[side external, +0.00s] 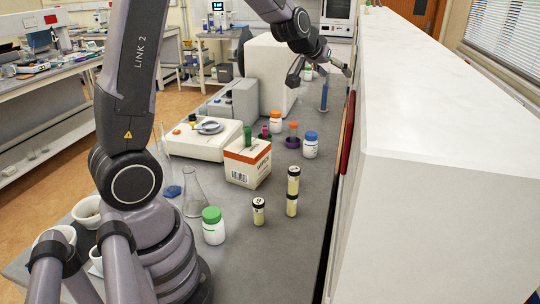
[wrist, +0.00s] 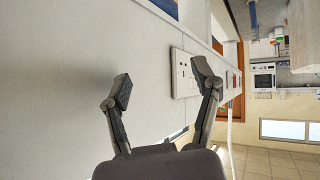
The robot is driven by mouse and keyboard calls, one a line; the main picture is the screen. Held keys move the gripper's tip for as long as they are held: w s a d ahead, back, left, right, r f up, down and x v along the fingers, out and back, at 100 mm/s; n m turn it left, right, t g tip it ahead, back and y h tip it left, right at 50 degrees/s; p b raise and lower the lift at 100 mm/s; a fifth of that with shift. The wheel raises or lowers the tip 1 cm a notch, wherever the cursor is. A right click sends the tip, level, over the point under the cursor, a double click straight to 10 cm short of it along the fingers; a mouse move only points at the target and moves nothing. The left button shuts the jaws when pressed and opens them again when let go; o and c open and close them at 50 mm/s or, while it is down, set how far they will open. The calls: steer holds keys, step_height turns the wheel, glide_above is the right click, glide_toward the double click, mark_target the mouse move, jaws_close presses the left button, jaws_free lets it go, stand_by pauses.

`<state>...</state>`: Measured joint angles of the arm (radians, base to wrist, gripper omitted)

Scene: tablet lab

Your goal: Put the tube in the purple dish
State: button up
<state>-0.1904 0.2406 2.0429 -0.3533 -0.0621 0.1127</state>
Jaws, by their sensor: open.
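The purple dish (side external: 292,143) sits on the grey bench, between a box and a blue-capped jar. An orange-topped item (side external: 293,128) stands in or just behind it; I cannot tell which. Several small containers could be the tube: cream, black-capped ones (side external: 259,212) at the front, one of them (side external: 293,179) standing on or just behind another (side external: 291,205), and a green-topped one (side external: 248,136) at the box. My gripper (side external: 320,74) is open and empty, high over the far end of the bench. In the wrist view its spread fingers (wrist: 162,90) face a white wall with sockets; no tube or dish shows there.
An orange-and-white box (side external: 247,163), a balance (side external: 204,138), flasks (side external: 194,195) and white jars (side external: 213,228) crowd the bench. A tall blue cylinder (side external: 324,95) stands below my gripper. A long white partition (side external: 440,130) borders the right. The bench's front right is clear.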

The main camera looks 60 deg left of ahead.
steer(key=s+d+r+m+g+h, duration=0.1)
steer(key=s+d+r, duration=0.15)
steer(key=s, duration=0.25)
steer(key=s+d+r+m+h, duration=0.1)
steer(key=s+d+r, duration=0.1)
steer(key=s+d, duration=0.25)
steer(key=s+d+m+g, duration=0.1)
steer(key=s+g, duration=0.1)
steer(key=s, duration=1)
steer(key=s+d+f+m+g, duration=0.1)
steer(key=s+d+m, duration=0.1)
steer(key=s, duration=1)
steer(key=shift+s+f+g, duration=0.3)
steer(key=shift+g, duration=0.1)
